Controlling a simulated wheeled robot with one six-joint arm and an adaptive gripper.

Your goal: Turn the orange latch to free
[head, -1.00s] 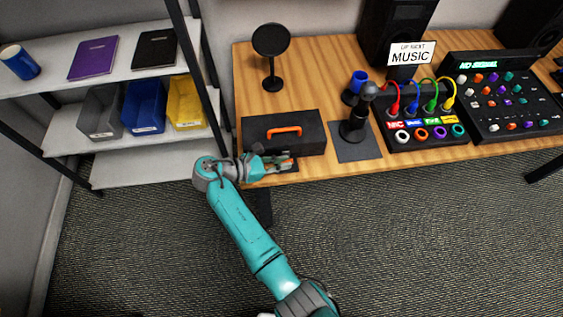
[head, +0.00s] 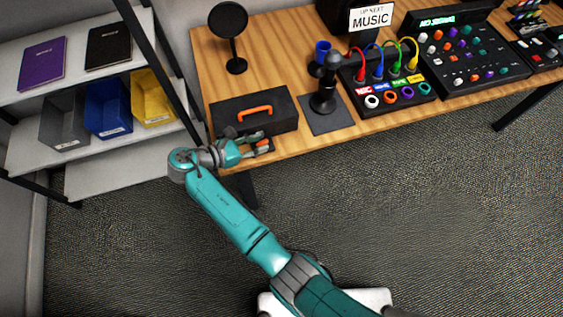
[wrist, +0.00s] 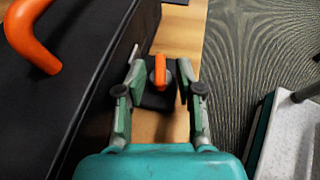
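The orange latch (wrist: 159,72) stands on a small black base (wrist: 157,98) at the front edge of the wooden table, in front of the black case. In the head view the latch (head: 263,143) is small and partly covered by my gripper (head: 254,144). In the wrist view my gripper (wrist: 160,84) is open, with one finger on each side of the latch in the picture. Gaps show on both sides, and neither finger clearly touches it. I cannot tell how far the fingertips reach around it.
The black case (head: 283,122) with its orange handle (head: 254,112) sits close behind and left of the gripper in the wrist view. A microphone on a stand (head: 324,90) and cable panel (head: 400,92) are further right. A shelf (head: 112,172) stands left. Floor in front is open.

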